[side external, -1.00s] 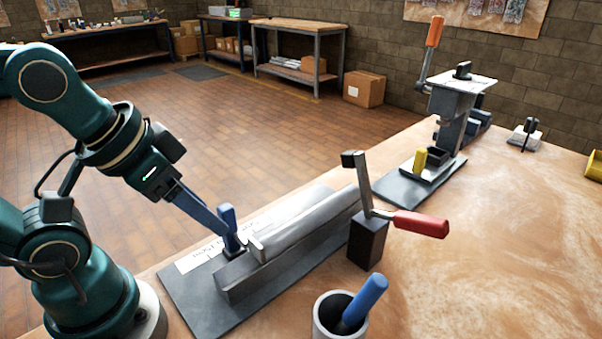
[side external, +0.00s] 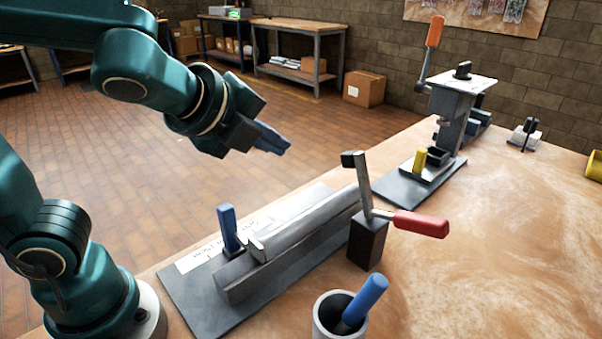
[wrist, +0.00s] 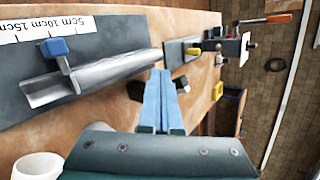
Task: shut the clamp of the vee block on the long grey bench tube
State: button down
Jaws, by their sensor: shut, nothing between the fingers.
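The long grey bench tube (side external: 312,222) lies along the dark grey vee block (side external: 245,283); it also shows in the wrist view (wrist: 112,70). The clamp has a dark post (side external: 368,240) beside the block's right end. Its arm (side external: 363,185) stands up with a black pad (side external: 352,158) at the top, clear of the tube, and its red handle (side external: 421,224) points right. In the wrist view my fingers partly hide the clamp. A blue-handled piece (side external: 228,228) stands at the block's left end. My gripper (side external: 285,143) is shut and empty, above and behind the tube; its fingers show in the wrist view (wrist: 158,72).
A cup (side external: 325,318) holding a blue-handled tool (side external: 364,300) stands in front of the clamp. A second fixture with an orange handle (side external: 434,31) and yellow knob (side external: 420,159) stands at the back. The bench's right side is largely clear.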

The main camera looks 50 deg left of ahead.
jog(key=d+f+m+h, duration=0.1)
jog(key=d+m, duration=0.3)
jog(key=d, duration=0.2)
jog(key=d+f+m+h, duration=0.2)
jog(key=d+m, duration=0.3)
jog(key=d, duration=0.2)
jog(key=d+f+m+h, duration=0.1)
jog(key=d+m, duration=0.4)
jog(key=d, duration=0.1)
jog(key=shift+w+d+f+t+h, duration=0.2)
jog(key=shift+w+t+h, duration=0.1)
jog(key=shift+w+h, duration=0.1)
jog(key=x, duration=0.9)
jog(key=shift+w, duration=0.3)
